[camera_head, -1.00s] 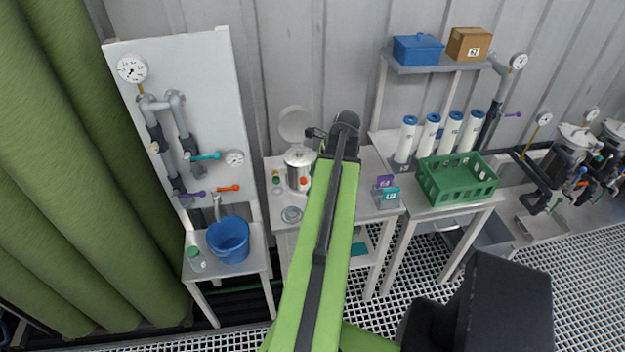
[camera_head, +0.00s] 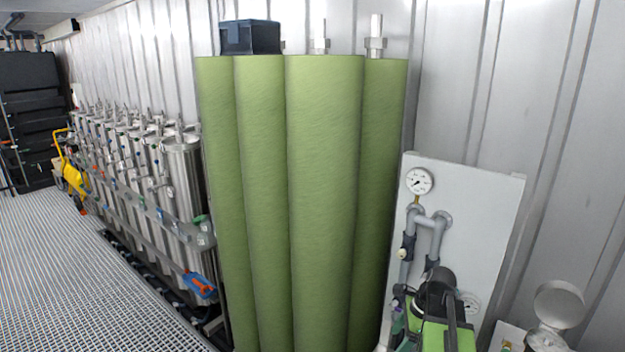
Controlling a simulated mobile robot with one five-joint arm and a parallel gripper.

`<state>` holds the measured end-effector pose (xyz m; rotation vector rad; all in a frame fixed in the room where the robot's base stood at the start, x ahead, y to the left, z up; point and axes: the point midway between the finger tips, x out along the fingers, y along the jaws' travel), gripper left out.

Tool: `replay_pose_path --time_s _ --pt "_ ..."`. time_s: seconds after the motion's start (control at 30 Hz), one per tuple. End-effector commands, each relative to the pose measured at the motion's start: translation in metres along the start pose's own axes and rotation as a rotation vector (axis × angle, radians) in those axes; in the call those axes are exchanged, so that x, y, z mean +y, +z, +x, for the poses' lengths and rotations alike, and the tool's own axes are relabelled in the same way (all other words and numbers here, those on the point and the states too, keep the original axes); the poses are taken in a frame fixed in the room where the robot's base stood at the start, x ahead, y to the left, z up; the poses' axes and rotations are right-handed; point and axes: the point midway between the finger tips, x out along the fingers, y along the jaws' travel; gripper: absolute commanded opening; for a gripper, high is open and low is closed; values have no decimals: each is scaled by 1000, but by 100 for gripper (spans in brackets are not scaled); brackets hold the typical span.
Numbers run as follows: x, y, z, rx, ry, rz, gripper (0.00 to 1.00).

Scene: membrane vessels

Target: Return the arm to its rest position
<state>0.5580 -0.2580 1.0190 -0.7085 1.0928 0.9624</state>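My arm (camera_head: 448,332) shows at the bottom right edge: part of a green link with a black joint (camera_head: 436,292) at its top. It stands in front of the lower part of the white panel (camera_head: 468,215). My gripper and its fingers cannot be made out; the rest of the arm is cut off by the frame or hidden.
Tall green membrane vessels (camera_head: 322,200) stand at the centre, with a dark blue box (camera_head: 250,38) on top at the back. Several steel vessels (camera_head: 185,185) line the left wall. A pressure gauge (camera_head: 419,181) is on the panel. The grated floor (camera_head: 70,270) at left is clear.

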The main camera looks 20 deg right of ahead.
Motion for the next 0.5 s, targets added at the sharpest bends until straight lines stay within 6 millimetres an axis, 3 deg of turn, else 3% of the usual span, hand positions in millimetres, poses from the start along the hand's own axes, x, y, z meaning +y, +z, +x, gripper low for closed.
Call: replay_pose_path --time_s 0.03,0.1,0.2,0.4,0.5 --pt "7 41 23 17 30 -123 74" --pt "18 89 45 41 64 -298 74" --pt "38 143 71 72 106 -546 74" --pt "81 217 107 126 179 -1034 74" --pt "101 236 117 157 221 -1314 74"
